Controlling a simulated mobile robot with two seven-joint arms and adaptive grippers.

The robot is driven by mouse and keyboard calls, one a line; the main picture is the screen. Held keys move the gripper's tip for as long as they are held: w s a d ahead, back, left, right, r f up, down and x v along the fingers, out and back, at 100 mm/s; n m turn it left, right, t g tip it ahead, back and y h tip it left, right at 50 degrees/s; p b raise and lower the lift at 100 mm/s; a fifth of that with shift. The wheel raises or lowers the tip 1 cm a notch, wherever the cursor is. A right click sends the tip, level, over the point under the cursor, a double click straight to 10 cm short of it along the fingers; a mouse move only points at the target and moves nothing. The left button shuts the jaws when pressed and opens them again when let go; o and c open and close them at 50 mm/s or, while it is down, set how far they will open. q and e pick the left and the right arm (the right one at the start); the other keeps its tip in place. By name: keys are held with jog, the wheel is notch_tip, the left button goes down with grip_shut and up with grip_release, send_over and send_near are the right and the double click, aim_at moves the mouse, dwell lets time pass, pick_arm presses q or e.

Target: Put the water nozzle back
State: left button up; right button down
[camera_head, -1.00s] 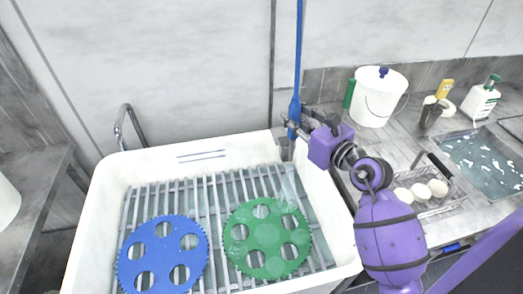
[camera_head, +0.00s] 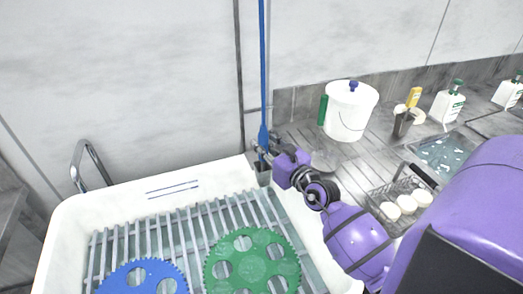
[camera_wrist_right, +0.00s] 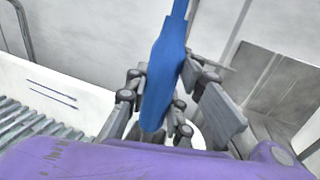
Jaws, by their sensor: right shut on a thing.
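The blue water nozzle (camera_head: 263,136) hangs upright at the end of a blue hose (camera_head: 262,60) at the back right corner of the white sink. My right gripper (camera_head: 263,152) is shut on the nozzle. In the right wrist view the nozzle (camera_wrist_right: 163,75) stands between the grey fingers of my right gripper (camera_wrist_right: 160,100), slightly tilted. The nozzle's lower tip is partly hidden by the fingers and my purple wrist. A dark grey holder-like piece below the gripper is mostly hidden. My left gripper is out of view.
The white sink (camera_head: 75,213) holds a slatted rack with a blue platen (camera_head: 143,278) and a green platen (camera_head: 250,258). A curved metal tap (camera_head: 88,165) stands at the back left. A white bucket (camera_head: 350,112), a wire basket (camera_head: 425,178) and bottles are on the right counter.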

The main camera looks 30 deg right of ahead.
jog(key=shift+f, duration=0.8)
jog(key=shift+r, duration=0.1)
jog(key=shift+f, duration=0.25)
jog(key=c, duration=1.5)
grip_release()
jog(key=shift+c, duration=0.2)
